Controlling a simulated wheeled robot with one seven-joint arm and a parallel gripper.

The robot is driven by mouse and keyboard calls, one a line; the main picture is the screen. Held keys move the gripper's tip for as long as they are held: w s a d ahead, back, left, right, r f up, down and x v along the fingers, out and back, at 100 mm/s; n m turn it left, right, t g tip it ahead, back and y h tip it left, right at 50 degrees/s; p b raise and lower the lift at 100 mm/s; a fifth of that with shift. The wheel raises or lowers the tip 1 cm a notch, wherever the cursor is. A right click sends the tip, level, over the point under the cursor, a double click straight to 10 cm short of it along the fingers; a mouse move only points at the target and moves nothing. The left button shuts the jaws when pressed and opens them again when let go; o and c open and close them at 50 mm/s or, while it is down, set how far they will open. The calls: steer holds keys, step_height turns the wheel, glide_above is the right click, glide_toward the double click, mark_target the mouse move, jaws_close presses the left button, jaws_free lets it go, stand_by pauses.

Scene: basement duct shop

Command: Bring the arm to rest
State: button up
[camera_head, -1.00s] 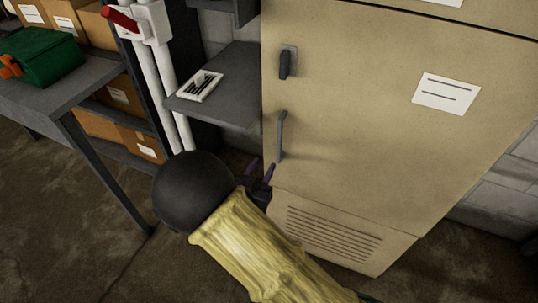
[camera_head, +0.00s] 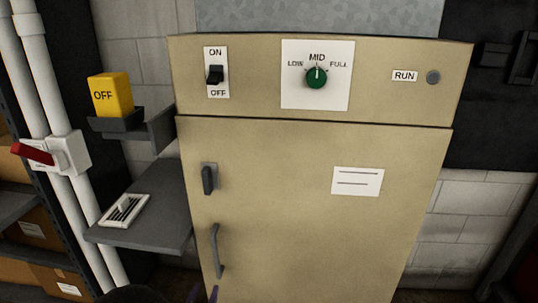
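My gripper (camera_head: 206,294) shows only as thin purple-dark fingertips at the bottom edge of the head view, in front of the beige cabinet's lower left. The rest of it is cut off by the frame, so its opening cannot be judged. A dark rounded part of my arm (camera_head: 135,294) shows at the bottom edge to its left. The beige cabinet (camera_head: 300,225) stands upright with its door shut, with a latch (camera_head: 209,179) and a grey handle (camera_head: 217,250) on the left side. I cannot tell whether the fingertips touch the cabinet.
The cabinet's top panel has a black ON/OFF switch (camera_head: 215,75), a green dial (camera_head: 316,76) pointing to MID and a grey RUN lamp (camera_head: 433,77). On the left are a yellow OFF block (camera_head: 110,95) in a dark holder, a grey shelf (camera_head: 160,225) with a white vent-like plate (camera_head: 123,209), and a red-levered box (camera_head: 60,154).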

steer(key=w+d+r+g+y, duration=0.1)
steer(key=w+d+g, duration=0.25)
steer(key=d, duration=0.35)
steer(key=w+d+g+y, duration=0.1)
steer(key=w+d+g, duration=0.25)
steer(key=d, duration=0.35)
steer(key=s+d+r+g+h, duration=0.15)
steer(key=s+d+g, duration=0.25)
steer(key=s+d, duration=0.5)
steer(key=s+d+r+g, duration=0.3)
steer(key=s+d, duration=0.3)
steer(key=d, duration=0.5)
step_height(320, 180, up, 15)
steer(key=p, duration=1.5)
steer(key=shift+a+n, duration=0.25)
steer(key=shift+n, duration=0.15)
steer(key=shift+w, duration=0.1)
steer(key=shift+o, duration=0.4)
